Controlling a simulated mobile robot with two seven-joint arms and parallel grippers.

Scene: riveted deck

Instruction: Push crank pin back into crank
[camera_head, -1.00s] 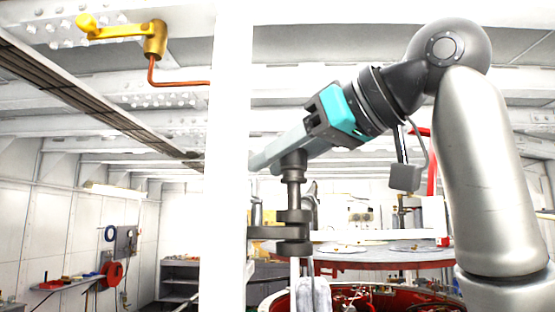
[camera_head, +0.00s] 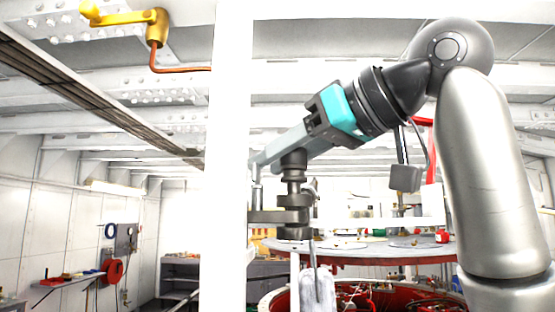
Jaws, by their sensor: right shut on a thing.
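The crank (camera_head: 282,216) is a dark grey metal piece with stacked webs, just right of the white post in the head view. The crank pin (camera_head: 293,172) stands upright above it, with a wide dark collar and a thinner shaft running down to the upper web. A short length of shaft shows between collar and web. My right gripper (camera_head: 290,150), with its turquoise body, reaches in from the right, tilted down to the left, and is shut on the top of the crank pin. The exact finger contact is hard to see. My left gripper is out of view.
A thick white post (camera_head: 228,170) stands close to the left of the crank and hides part of it. Behind is a round table (camera_head: 390,258) above an open red machine housing (camera_head: 445,298). A yellow lever (camera_head: 155,24) hangs from the ceiling at upper left.

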